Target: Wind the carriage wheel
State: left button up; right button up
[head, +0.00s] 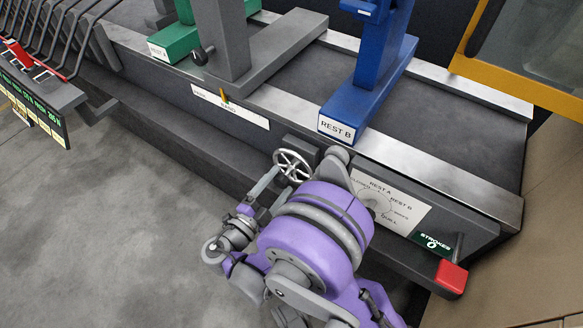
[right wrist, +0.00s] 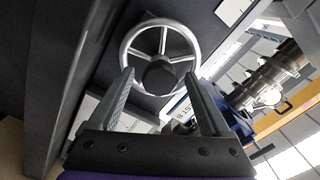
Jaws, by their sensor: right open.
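The carriage wheel, a silver spoked handwheel (head: 293,165), is mounted on the front of the dark machine bed, below the rail. My right gripper (head: 284,181) is open in front of it. In the right wrist view the wheel (right wrist: 160,22) has a dark hub (right wrist: 159,77), which appears between the tips of the open right gripper (right wrist: 158,74). Nothing is held; I cannot tell whether the fingers touch the wheel. The lower part of the wheel is partly hidden by the fingers. My left gripper is not in view.
A blue REST B stand (head: 371,85) and a green REST A stand (head: 176,42) sit on the bed. A dial plate (head: 405,205) and a red-ended lever (head: 452,276) are right of the wheel. A display (head: 38,108) is at left. Grey floor (head: 90,230) is clear.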

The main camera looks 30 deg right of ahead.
jog(key=shift+v, duration=2.55)
